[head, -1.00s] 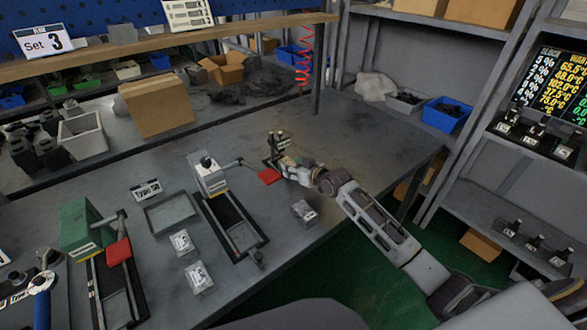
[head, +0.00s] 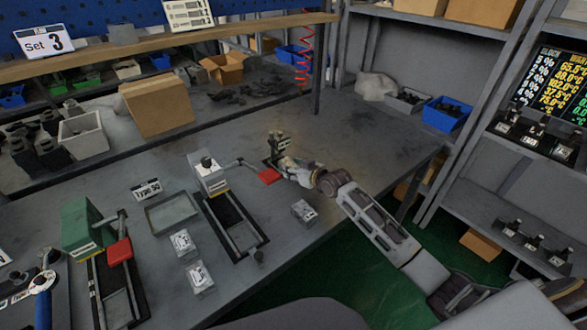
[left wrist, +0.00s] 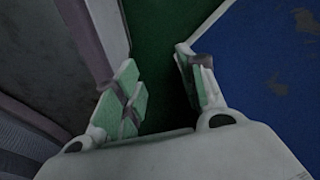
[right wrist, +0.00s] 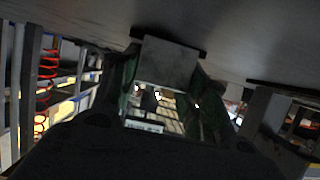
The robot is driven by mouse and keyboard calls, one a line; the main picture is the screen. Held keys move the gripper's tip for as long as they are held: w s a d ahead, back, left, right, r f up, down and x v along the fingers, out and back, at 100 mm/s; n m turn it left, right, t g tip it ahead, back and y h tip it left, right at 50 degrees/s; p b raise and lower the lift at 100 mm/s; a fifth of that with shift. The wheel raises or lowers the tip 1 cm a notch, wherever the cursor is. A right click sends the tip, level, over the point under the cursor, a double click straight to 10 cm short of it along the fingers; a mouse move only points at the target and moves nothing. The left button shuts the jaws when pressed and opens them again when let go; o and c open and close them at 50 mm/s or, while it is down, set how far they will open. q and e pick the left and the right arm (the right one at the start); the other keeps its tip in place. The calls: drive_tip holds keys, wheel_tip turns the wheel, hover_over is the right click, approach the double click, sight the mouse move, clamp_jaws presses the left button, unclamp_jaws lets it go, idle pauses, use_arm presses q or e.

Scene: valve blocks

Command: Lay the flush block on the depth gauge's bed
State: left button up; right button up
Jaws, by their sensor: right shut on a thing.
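My right gripper (head: 276,147) is over the far middle of the bench in the head view. In the right wrist view it is shut on a grey block (right wrist: 168,62), held between green finger pads. I cannot tell from its look whether this is the flush block; the fingers mostly hide it in the head view. A grey bench fixture (head: 209,173) with a dark railed bed and a red plate (head: 268,176) stands to its left. I cannot tell whether this is the depth gauge. My left gripper (left wrist: 160,92) is open and empty in the left wrist view.
Small labelled blocks (head: 183,243) lie on the bench, one (head: 304,211) nearer the right arm. A shallow grey tray (head: 171,212) lies left of the grey fixture. A green fixture (head: 83,228) stands at left. The bench beyond my right gripper is mostly clear.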

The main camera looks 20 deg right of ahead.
drive_tip(key=o, duration=1.5)
drive_tip(key=shift+f, duration=0.15)
drive_tip(key=shift+s, duration=0.1)
drive_tip(key=shift+v, duration=6)
